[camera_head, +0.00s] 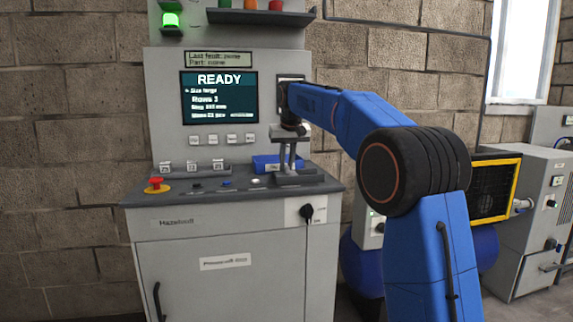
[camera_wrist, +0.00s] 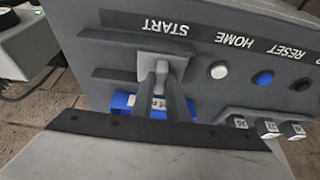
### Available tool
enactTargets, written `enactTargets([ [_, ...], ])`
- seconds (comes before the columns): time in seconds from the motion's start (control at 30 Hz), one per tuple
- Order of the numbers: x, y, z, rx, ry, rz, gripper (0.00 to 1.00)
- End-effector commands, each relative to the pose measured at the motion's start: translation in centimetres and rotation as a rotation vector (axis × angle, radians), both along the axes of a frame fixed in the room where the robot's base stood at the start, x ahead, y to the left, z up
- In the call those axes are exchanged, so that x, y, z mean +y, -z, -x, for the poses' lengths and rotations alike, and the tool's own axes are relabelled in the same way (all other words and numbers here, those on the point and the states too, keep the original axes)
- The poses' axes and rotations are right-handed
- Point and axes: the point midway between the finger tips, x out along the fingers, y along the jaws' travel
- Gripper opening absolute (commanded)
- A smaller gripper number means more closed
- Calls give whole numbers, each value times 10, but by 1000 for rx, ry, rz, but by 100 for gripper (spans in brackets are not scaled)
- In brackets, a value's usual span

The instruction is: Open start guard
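My gripper (camera_head: 287,168) points down over the right part of the sloped control panel. In the head view its two fingers show with a narrow gap between them. In the wrist view the fingertips (camera_wrist: 160,78) reach a grey block at the START label (camera_wrist: 165,27), which reads upside down. This block looks like the start guard (camera_wrist: 170,60). The tips overlap it, and I cannot tell whether they touch or grip it. No start button shows. The raised grey housing around the guard also shows in the head view (camera_head: 308,178).
A blue box (camera_head: 262,164) lies behind the fingers. A white button (camera_wrist: 218,71) and a blue button (camera_wrist: 263,78) sit beside START. A red emergency stop (camera_head: 156,184) is at the panel's left. The screen (camera_head: 220,97) reads READY. A black knob (camera_head: 307,211) is on the front.

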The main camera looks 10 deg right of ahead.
Motion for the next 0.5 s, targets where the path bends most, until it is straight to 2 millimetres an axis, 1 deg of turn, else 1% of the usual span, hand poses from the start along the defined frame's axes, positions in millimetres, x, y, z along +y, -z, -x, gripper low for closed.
enactTargets([
  [0.17,-1,0,0,0,0,0,0],
  [0.23,-5,0,0,0,1,1,0],
  [0.37,-27,0,0,0,4,1,0],
  [0.5,-54,0,0,0,4,-1,0],
])
